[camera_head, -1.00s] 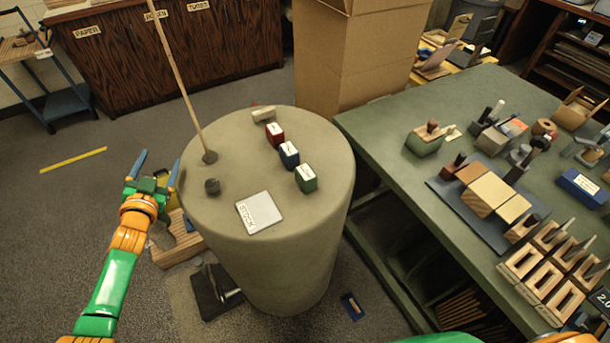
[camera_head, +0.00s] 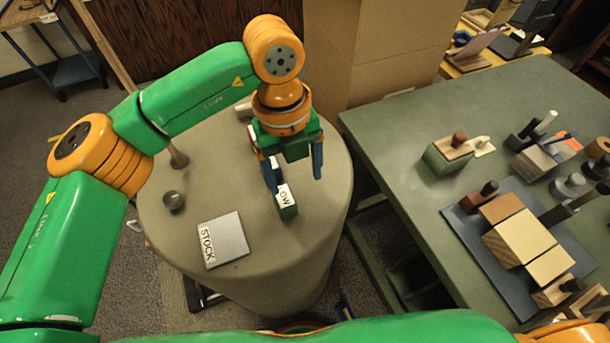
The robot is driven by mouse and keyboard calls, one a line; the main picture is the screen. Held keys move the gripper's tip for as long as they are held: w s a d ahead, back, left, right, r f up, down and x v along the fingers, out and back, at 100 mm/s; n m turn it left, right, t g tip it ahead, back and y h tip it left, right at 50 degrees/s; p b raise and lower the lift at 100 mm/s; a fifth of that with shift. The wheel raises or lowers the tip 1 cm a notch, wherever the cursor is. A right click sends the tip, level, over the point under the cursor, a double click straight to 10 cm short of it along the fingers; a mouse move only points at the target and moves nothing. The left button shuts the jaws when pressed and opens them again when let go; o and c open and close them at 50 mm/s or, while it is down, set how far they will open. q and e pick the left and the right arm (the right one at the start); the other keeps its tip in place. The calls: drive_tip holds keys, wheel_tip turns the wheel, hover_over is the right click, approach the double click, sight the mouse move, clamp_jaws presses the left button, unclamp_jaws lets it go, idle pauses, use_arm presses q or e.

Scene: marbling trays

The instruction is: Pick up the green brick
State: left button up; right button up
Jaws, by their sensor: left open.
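The green brick (camera_head: 287,212) with a white lettered label sits on the round drum-like stand (camera_head: 160,240), near its right side. My left gripper (camera_head: 295,181) is open and points down over the brick. One blue finger is at the brick's left and the other is to its right; I cannot tell whether either touches it. The red and blue bricks seen earlier behind it are mostly or wholly hidden by my left gripper. My right gripper is not in view.
On the stand are a grey STOCK plate (camera_head: 226,238), a dark knob (camera_head: 173,200) and the foot of a tall rod (camera_head: 178,157). A green table (camera_head: 400,150) with tools and blocks is to the right. A cardboard box (camera_head: 385,50) stands behind.

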sight(284, 196)
use_arm(q)
drive_tip(key=shift+w+a+f+t+y, duration=0.15)
drive_tip(key=shift+w+a+t+y, duration=0.2)
drive_tip(key=shift+a, duration=0.3)
drive_tip(key=shift+s+a+f+p, duration=0.75)
drive_tip(key=shift+f+p, duration=0.15)
drive_tip(key=shift+f, duration=0.05)
drive_tip(key=f, duration=0.4)
drive_tip(key=shift+w+d+p, duration=0.1)
drive_tip(key=shift+d+p, duration=0.15)
drive_tip(key=shift+p, duration=0.15)
drive_tip(key=shift+w+f, duration=0.15)
drive_tip(key=c, duration=0.6)
clamp_jaws()
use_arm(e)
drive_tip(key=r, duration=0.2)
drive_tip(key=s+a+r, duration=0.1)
